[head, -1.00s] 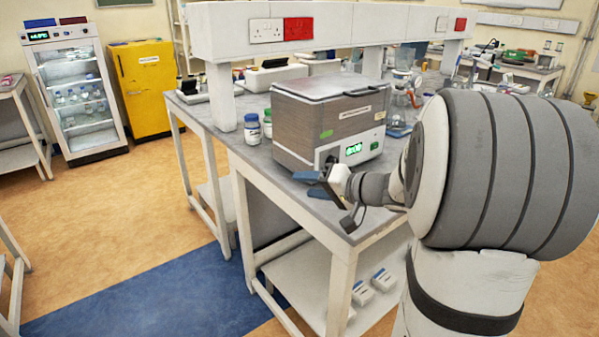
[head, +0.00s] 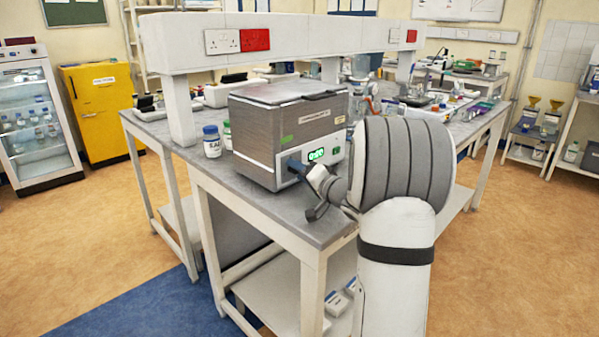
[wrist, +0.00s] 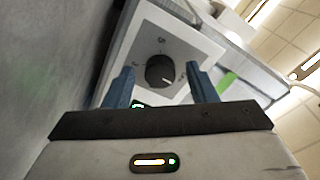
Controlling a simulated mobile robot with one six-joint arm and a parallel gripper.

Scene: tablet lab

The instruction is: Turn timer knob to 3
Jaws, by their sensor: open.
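The timer knob (wrist: 159,71) is a round black dial with a short white pointer line, on a pale square panel with small marks around it. The pointer slants to the lower right in the wrist view; I cannot read which number it marks. The knob is on the front of a grey metal box (head: 262,143) with a lit green display (head: 316,154). My gripper (wrist: 160,70) is open, its two blue fingers on either side of the knob in the wrist view, with gaps visible. In the head view my gripper (head: 298,168) is at the box's lower front and hides the knob.
The box stands on a grey bench (head: 215,172) near its front edge. A white-labelled bottle with a blue cap (head: 212,142) stands left of it. A white shelf beam (head: 300,35) with sockets runs above and behind. Open floor lies in front.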

